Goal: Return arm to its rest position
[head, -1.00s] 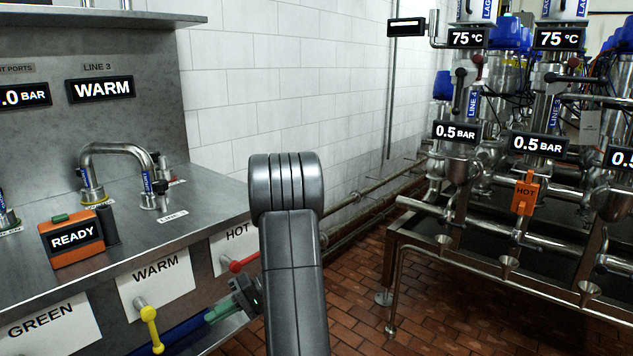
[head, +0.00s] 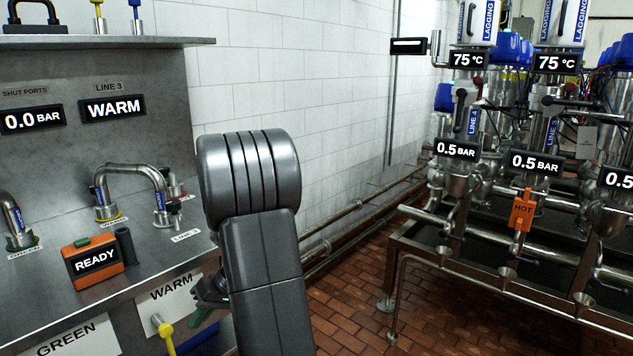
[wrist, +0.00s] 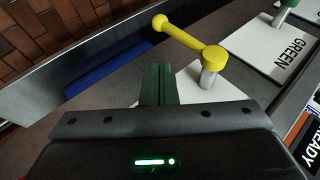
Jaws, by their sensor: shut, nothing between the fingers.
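My gripper (wrist: 157,78) shows in the wrist view with its green fingers together and nothing between them. It hangs in front of the bench, close to the yellow handle (wrist: 190,36) and apart from it as far as I can tell. In the head view my gripper (head: 208,292) is mostly hidden behind my own grey arm, which rises in the middle of the picture, bent at a rounded joint. The WARM plate (head: 178,290) and its yellow handle (head: 163,332) are just left of the arm.
The steel bench holds an orange READY box (head: 95,262) and a curved pipe (head: 130,168) at left. A blue strip (wrist: 108,68) lies along the tray. Brick floor lies between.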

